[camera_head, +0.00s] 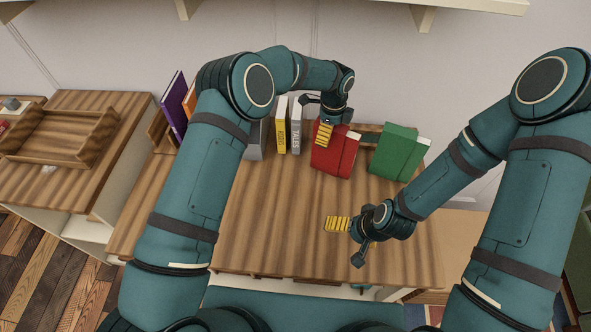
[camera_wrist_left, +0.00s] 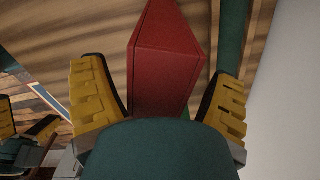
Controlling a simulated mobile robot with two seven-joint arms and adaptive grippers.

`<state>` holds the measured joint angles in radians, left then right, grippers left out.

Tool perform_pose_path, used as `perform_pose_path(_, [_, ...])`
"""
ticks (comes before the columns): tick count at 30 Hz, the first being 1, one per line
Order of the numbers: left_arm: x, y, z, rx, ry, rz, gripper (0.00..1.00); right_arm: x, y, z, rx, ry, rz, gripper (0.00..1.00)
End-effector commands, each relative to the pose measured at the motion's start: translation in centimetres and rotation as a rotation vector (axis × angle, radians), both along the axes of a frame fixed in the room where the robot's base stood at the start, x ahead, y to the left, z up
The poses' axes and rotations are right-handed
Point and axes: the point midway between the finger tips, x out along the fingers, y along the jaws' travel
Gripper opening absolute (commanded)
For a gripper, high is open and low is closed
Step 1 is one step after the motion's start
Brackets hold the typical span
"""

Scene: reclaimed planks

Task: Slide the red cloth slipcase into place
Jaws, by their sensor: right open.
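The red cloth slipcase (camera_head: 333,152) stands on the plank desk among the row of books, tilted a little in the picture. My left gripper (camera_head: 325,130) is above its upper part, partly covering it. In the left wrist view the red slipcase (camera_wrist_left: 165,55) lies between the two yellow fingers, with a visible gap on the right finger's side; the gripper looks open. My right gripper (camera_head: 350,232) is open and empty over the front part of the desk, apart from the slipcase. The back of the slipcase is hidden.
A yellow book (camera_head: 281,125) and a grey book (camera_head: 295,127) stand left of the slipcase, a green case (camera_head: 397,151) to its right. A purple book (camera_head: 175,107) is farther left. A wooden tray (camera_head: 88,152) sits on the left table. The desk's front middle (camera_head: 275,220) is clear.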

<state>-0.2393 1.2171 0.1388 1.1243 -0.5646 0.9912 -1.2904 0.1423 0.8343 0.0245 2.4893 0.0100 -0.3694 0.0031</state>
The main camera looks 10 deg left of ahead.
Motion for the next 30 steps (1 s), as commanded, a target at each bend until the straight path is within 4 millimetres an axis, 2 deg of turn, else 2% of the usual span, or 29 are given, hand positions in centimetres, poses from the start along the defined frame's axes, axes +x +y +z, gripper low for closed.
perform_pose_path(8, [0.0, 0.0, 0.9, 0.000, -0.001, 0.000, 0.86, 0.0, 0.0, 0.4, 0.000, 0.000, 0.000, 1.00])
perform_pose_path(22, [0.0, 0.0, 6.8, 0.000, -0.001, 0.000, 0.86, 0.0, 0.0, 3.1, 0.000, 0.000, 0.000, 1.00])
perform_pose_path(30, [0.0, 0.0, 7.0, 0.000, 0.001, 0.000, 0.86, 0.0, 0.0, 3.1, 0.000, 0.000, 0.000, 1.00])
